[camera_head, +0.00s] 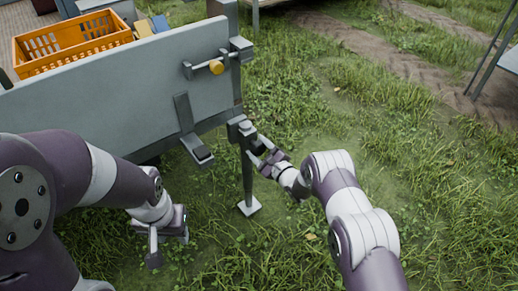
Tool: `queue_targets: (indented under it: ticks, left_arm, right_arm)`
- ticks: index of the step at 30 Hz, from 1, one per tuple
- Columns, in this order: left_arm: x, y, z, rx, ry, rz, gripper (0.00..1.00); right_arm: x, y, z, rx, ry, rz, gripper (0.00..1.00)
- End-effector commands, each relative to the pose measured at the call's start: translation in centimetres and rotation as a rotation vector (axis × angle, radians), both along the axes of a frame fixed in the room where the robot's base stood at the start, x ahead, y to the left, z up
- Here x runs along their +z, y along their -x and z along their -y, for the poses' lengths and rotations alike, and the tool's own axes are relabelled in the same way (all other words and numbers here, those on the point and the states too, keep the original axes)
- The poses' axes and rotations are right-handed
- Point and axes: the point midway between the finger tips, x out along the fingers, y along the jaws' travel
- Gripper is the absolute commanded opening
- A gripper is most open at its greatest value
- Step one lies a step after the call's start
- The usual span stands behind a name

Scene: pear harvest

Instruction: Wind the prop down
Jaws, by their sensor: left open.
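The prop (247,178) is a dark upright post at the corner of a grey trailer, with a pale square foot plate (249,207) at its lower end. The plate is over or on the grass; I cannot tell if it touches. The prop's grey head (240,128) is at the trailer's lower edge. My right gripper (265,158) is at the head's right side, by a small crank-like part. Whether its fingers are closed on that part is too small to tell. My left gripper (166,246) is open and empty, low over the grass, left of the prop.
The grey trailer wall (120,90) fills the upper left, with a latch with a yellow knob (216,67) and a lower bracket (190,130). An orange crate (72,45) sits inside. Grass lies open to the right; a metal-legged stand (497,62) is at far right.

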Motion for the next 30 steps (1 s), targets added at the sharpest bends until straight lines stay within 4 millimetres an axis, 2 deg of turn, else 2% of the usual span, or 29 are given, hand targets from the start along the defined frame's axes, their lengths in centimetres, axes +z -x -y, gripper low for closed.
queue_targets:
  ticks: [11,30]
  left_arm:
    - [-0.2,0.01,0.0,0.0,0.0,0.0,0.43]
    - [-0.91,0.0,0.0,0.0,0.0,0.0,0.43]
  right_arm:
    - [-0.09,0.02,0.03,0.0,0.095,0.067,0.28]
    - [-0.07,0.0,0.11,0.0,0.566,0.408,0.27]
